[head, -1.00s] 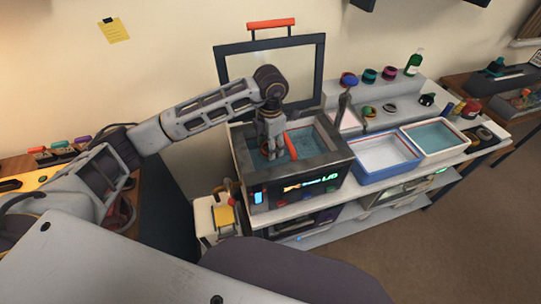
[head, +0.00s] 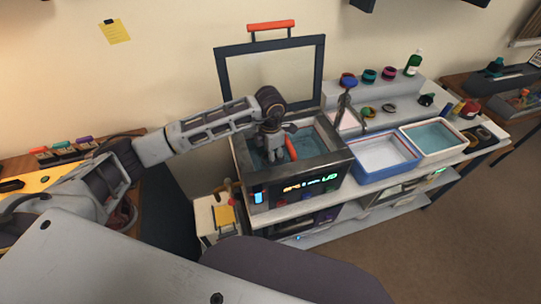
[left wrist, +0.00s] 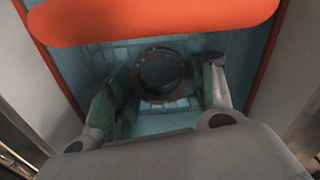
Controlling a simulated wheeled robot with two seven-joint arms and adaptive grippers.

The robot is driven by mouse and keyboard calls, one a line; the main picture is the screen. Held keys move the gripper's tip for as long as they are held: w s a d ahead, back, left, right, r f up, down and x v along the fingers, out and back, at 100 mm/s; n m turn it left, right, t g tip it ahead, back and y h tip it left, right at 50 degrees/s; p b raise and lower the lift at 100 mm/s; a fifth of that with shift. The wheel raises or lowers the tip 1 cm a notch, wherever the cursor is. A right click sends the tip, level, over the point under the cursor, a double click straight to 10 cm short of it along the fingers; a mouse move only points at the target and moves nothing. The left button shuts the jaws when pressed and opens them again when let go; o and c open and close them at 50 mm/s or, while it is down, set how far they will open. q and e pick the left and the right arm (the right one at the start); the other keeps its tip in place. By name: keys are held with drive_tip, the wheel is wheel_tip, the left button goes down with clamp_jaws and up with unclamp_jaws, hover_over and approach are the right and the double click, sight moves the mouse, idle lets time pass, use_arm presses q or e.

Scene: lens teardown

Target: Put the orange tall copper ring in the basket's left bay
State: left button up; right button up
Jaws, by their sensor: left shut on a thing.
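My left gripper (head: 272,156) reaches down into the open tank (head: 325,153) of the cleaner. The ring looks dull here rather than bright orange. An orange bar (left wrist: 150,22), seemingly the basket's handle, crosses above the ring; in the head view it shows beside the gripper (head: 291,148). The basket's bays are hard to make out. My right gripper is in neither view.
The tank's raised lid (head: 270,36) has an orange handle and stands behind. A blue-rimmed tray (head: 384,174) and a white tray with bluish liquid (head: 462,146) lie to the right. Several coloured rings and a green bottle (head: 413,62) stand on the shelf behind.

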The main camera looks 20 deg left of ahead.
use_arm(q)
drive_tip(key=shift+f, duration=0.2)
drive_tip(key=o, duration=1.1)
drive_tip(key=shift+o, duration=0.2)
drive_tip(key=shift+r, duration=0.1)
wheel_tip(320, 180, up, 12)
drive_tip(key=b, duration=0.1)
idle(0.5)
